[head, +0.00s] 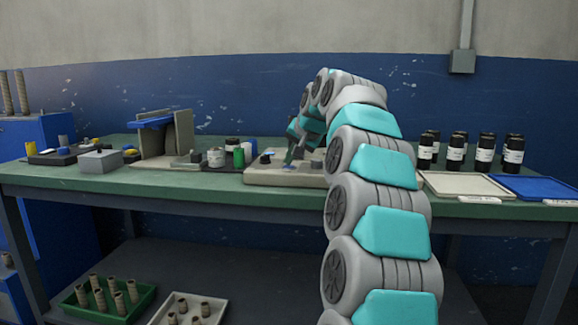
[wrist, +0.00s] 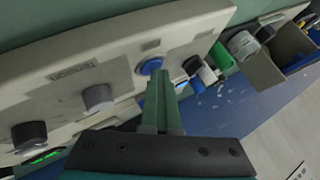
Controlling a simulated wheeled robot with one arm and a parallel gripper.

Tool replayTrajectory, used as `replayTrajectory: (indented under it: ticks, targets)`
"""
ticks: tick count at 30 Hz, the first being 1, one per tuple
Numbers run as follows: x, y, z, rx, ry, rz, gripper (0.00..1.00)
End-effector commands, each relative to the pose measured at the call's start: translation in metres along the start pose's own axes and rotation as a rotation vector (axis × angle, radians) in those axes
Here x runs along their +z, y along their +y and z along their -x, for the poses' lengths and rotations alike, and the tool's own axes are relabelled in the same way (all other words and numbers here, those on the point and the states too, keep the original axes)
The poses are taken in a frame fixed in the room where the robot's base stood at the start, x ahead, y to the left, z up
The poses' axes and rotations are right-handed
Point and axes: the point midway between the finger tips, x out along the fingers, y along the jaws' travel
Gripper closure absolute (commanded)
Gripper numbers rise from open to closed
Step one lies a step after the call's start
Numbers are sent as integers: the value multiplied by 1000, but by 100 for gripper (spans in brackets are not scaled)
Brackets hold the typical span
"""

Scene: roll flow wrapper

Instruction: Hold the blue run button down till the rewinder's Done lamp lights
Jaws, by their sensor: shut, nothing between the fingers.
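The blue run button (wrist: 149,65) is a round button with a raised rim on the pale rewinder panel (wrist: 115,45). My gripper (wrist: 158,76) is shut and empty, its narrow green fingertips at the button's lower edge in the wrist view. They overlap the button; I cannot tell whether they touch it or press it down. In the head view my gripper (head: 292,156) points down at the pale rewinder base (head: 262,178). A green glow (wrist: 45,157) shows at the panel's lower left edge; I cannot tell whether it is the Done lamp or a display.
A grey knob (wrist: 97,97) and a dark knob (wrist: 28,135) stand on the panel. Jars and a green cup (head: 238,158) stand left of the rewinder. A beige tray (head: 465,185), a blue tray (head: 538,187) and several dark bottles (head: 485,152) are at right.

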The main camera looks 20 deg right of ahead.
Motion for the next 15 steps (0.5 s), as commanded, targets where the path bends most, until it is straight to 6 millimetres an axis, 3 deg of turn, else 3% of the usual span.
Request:
replayTrajectory:
  ticks: [15]
  targets:
    - [-7, -8, 10, 1, -1, 0, 100]
